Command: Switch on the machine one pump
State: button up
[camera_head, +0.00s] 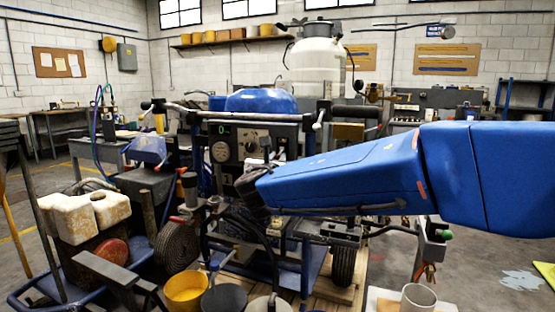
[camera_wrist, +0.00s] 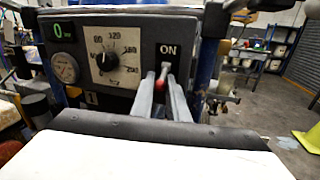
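The machine's dark control panel (camera_head: 243,143) stands mid-picture in the head view, with a green "0" display, a gauge and a dial. In the wrist view the panel (camera_wrist: 120,22) fills the upper left. A red-tipped toggle switch (camera_wrist: 163,74) sits below the white "ON" label (camera_wrist: 168,51) at the panel's right side. My gripper (camera_wrist: 162,84) has its two grey fingers around the switch, close on both sides. I cannot tell whether they touch it. In the head view my gripper (camera_head: 246,188) is a dark shape against the panel's lower front, and the switch is hidden.
A white tank (camera_head: 318,68) and a blue dome (camera_head: 260,101) rise behind the panel. Handlebars cross in front of them. A yellow bucket (camera_head: 186,290) and a stained white container (camera_head: 88,215) stand at lower left. Open floor lies at the right.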

jog(key=shift+r+g, duration=0.2)
jog(key=shift+g, duration=0.1)
grip_shut()
jog(key=shift+s+a+r+m+g+y, duration=0.1)
jog(key=shift+r+m+g+y, duration=0.3)
jog(key=shift+g, duration=0.8)
jog(key=shift+s+r+m+g+y, duration=0.1)
jog(key=shift+r+m+g, duration=0.35)
jog(key=shift+g, duration=0.75)
jog(key=shift+w+r+g+y, duration=0.1)
jog(key=shift+r+g+y, duration=0.25)
jog(key=shift+g, duration=0.65)
jog(key=shift+w+r+g+y, duration=0.15)
jog(key=shift+r+g, duration=0.4)
jog(key=shift+g, duration=0.45)
jog(key=shift+r, duration=0.1)
jog(key=o, duration=0.8)
grip_release()
jog(key=shift+s, duration=0.1)
jog(key=v, duration=1.7)
jog(key=shift+r, duration=0.2)
jog(key=shift+d, duration=0.25)
